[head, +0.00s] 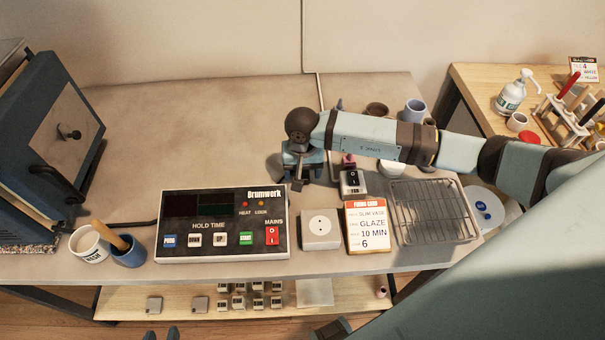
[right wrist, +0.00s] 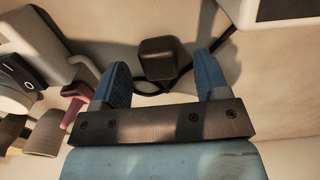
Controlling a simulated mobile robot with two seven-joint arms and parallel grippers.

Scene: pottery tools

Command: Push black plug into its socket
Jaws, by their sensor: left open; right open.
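The black plug (right wrist: 158,58) shows in the right wrist view, lying on the bench with a dark cable beside it. My right gripper (head: 296,182) is open over the bench behind the controller. In the right wrist view its two blue fingers (right wrist: 163,75) stand on either side of the plug, with a gap visible on each side. In the head view the gripper hides the plug. A white socket box (head: 320,229) with a round two-hole outlet stands nearer the front edge, with nothing in it. My left gripper (head: 161,334) is open and empty at the bottom edge, mostly out of frame.
The Brumwerk controller (head: 222,225) stands left of the socket, a firing card (head: 367,226) right of it. A rocker-switch box (head: 352,182), a wire rack (head: 433,211) and several cups are to the right. A kiln (head: 50,150) stands left. The bench behind the controller is clear.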

